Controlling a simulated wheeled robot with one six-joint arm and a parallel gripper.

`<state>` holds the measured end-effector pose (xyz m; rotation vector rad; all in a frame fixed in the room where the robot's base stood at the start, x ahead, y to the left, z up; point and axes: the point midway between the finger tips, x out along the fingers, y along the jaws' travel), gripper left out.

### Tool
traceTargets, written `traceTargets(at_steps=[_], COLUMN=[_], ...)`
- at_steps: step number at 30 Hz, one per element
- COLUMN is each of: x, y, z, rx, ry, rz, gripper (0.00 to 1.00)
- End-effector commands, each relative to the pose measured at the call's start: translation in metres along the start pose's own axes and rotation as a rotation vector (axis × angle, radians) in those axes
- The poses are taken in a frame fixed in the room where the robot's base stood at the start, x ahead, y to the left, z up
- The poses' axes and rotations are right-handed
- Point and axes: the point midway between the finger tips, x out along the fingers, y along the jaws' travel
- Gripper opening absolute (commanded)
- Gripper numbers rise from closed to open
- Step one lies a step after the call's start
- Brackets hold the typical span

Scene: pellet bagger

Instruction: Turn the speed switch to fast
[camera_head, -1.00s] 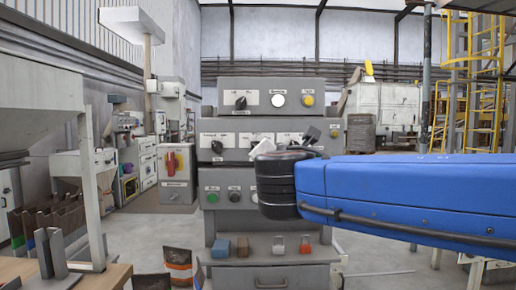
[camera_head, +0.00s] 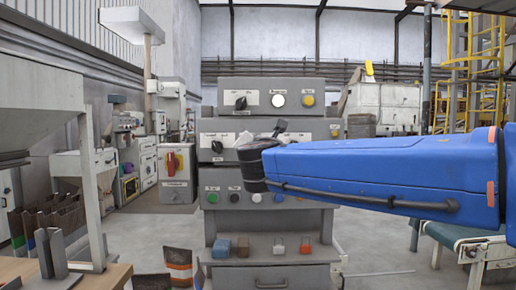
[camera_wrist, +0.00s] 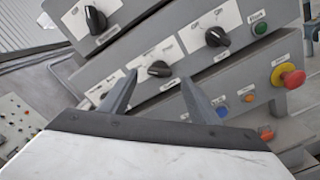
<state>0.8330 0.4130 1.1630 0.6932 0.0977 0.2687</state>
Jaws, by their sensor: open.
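The grey control panel (camera_head: 228,126) stands ahead of me with rows of dark rotary knobs on white plates. In the wrist view, one black knob (camera_wrist: 159,69) lies between the tips of my open gripper (camera_wrist: 159,78), with its pointer tilted. I cannot tell whether the fingers touch it. A second knob (camera_wrist: 216,36) sits to its right and a third (camera_wrist: 96,19) above left. The labels are too small to read, so I cannot tell which is the speed switch. In the head view my wrist and arm hide much of the panel's middle and lower rows.
A red mushroom button (camera_wrist: 290,77) and a green button (camera_wrist: 260,28) sit right of the knobs in the wrist view. Small coloured blocks (camera_head: 243,246) and padlock-like items rest on the panel's shelf. A conveyor (camera_head: 465,238) stands at the right.

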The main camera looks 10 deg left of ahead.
Motion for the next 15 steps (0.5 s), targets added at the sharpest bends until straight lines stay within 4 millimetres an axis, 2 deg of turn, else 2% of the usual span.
traceTargets(at_steps=[1, 6, 15], x=[0.01, 0.036, 0.057], y=[-0.001, -0.001, 0.0], z=[0.0, 0.0, 0.0], rx=[-0.001, -0.001, 0.0], ry=[-0.001, -0.001, 0.0], rz=[-0.002, -0.002, -0.001], gripper=[0.56, 0.56, 0.56])
